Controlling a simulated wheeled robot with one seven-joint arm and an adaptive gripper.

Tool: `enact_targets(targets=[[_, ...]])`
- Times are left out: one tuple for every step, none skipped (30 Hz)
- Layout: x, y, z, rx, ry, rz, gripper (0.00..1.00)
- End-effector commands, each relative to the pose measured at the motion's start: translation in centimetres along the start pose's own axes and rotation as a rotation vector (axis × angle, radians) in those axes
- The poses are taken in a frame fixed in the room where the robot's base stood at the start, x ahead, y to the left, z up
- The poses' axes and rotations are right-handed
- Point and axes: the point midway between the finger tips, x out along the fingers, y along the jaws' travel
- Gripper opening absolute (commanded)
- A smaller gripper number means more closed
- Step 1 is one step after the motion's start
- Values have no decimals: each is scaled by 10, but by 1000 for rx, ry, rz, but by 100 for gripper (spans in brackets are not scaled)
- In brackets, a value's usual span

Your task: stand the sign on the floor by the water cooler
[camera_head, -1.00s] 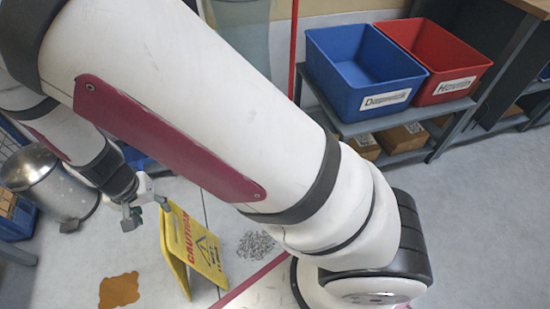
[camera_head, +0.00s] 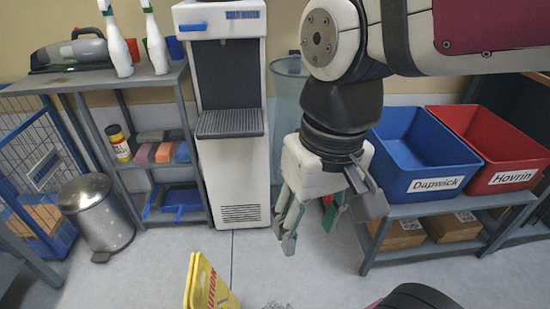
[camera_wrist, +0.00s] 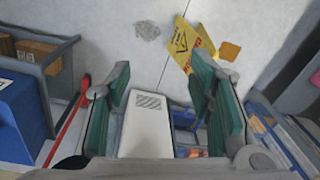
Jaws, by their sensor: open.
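The yellow caution sign (camera_head: 207,287) stands on the floor at the bottom edge of the head view, partly cut off. It also shows in the wrist view (camera_wrist: 190,42), beyond the right finger, which may hide its edge. The white water cooler (camera_head: 231,180) stands against the wall behind the sign, with bare floor between them. In the wrist view, the cooler (camera_wrist: 147,132) shows between the fingers. My gripper (camera_head: 310,228) is open and empty, raised in front and to the right of the cooler, apart from the sign.
A steel pedal bin (camera_head: 97,212) and a shelf with bottles (camera_head: 110,80) stand left of the cooler. A blue bin (camera_head: 415,150) and a red bin (camera_head: 495,150) sit on a rack at right. An orange spill (camera_wrist: 230,51) and grey debris (camera_wrist: 147,30) lie near the sign.

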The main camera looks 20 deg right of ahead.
Motion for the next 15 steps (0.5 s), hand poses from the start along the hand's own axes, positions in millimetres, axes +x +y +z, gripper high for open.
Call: enact_targets(targets=[[-5, 8, 15, -5, 11, 10, 48], [-7, 11, 23, -11, 12, 16, 48], [-10, 15, 33, -19, 13, 25, 48], [-10, 18, 40, -23, 11, 31, 48], [-11, 20, 46, -28, 11, 37, 48], [-12, 22, 53, -32, 10, 44, 48], [-13, 24, 57, -36, 10, 48, 48], [-13, 25, 60, -39, 8, 52, 48], [-13, 26, 64, -41, 8, 55, 48], [-13, 26, 66, -42, 7, 57, 48], [-13, 27, 67, -43, 6, 59, 48], [-13, 27, 68, -44, 5, 60, 48], [-13, 27, 69, -44, 4, 60, 48], [-13, 27, 69, -45, 4, 60, 48], [-13, 27, 69, -45, 4, 60, 48]])
